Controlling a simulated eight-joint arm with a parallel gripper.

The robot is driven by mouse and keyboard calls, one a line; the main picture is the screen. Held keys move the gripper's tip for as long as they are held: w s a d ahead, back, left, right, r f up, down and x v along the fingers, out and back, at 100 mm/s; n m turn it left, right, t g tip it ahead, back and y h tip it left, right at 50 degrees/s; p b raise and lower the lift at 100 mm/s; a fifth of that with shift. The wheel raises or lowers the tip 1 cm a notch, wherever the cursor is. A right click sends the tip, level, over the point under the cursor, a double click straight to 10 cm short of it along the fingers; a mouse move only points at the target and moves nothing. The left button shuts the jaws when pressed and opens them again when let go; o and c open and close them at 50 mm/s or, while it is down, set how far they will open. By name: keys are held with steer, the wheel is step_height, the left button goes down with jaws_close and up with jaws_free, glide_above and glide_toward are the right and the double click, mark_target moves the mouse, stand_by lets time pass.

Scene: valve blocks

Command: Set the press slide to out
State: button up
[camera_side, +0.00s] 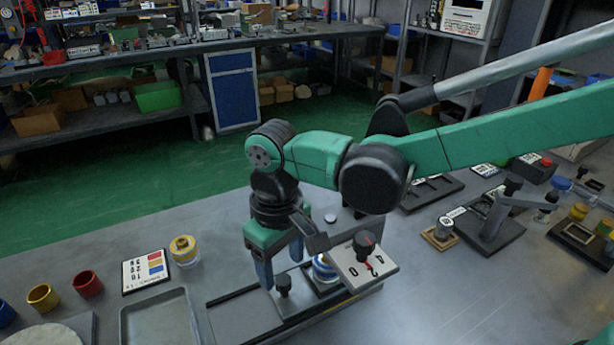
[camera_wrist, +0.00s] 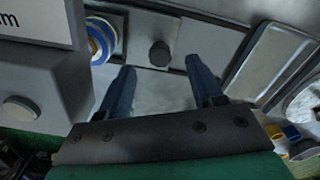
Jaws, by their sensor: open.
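The press slide (camera_side: 290,303) is a grey plate with a dark upright knob (camera_side: 283,284) on a dark rail base (camera_side: 228,322). The knob also shows in the wrist view (camera_wrist: 160,54). The press (camera_side: 376,272) stands at the slide's right end, with a dial marked 4, 2, 0. A blue-and-white striped jar (camera_side: 323,268) is under the press head, and it shows at the left in the wrist view (camera_wrist: 101,40). My gripper (camera_side: 281,262) is open, pointing down over the slide. In the wrist view the knob appears between the fingertips (camera_wrist: 160,67); contact cannot be told.
A grey tray (camera_side: 160,318) lies left of the rail. A yellow-and-white jar (camera_side: 184,250), a label card (camera_side: 145,271), a red cup (camera_side: 88,284) and a yellow cup (camera_side: 43,297) are further left. Other fixtures (camera_side: 487,225) stand at the right.

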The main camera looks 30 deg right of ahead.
mark_target(310, 278)
steer(key=shift+f, duration=1.4)
jaws_close()
stand_by(0.4)
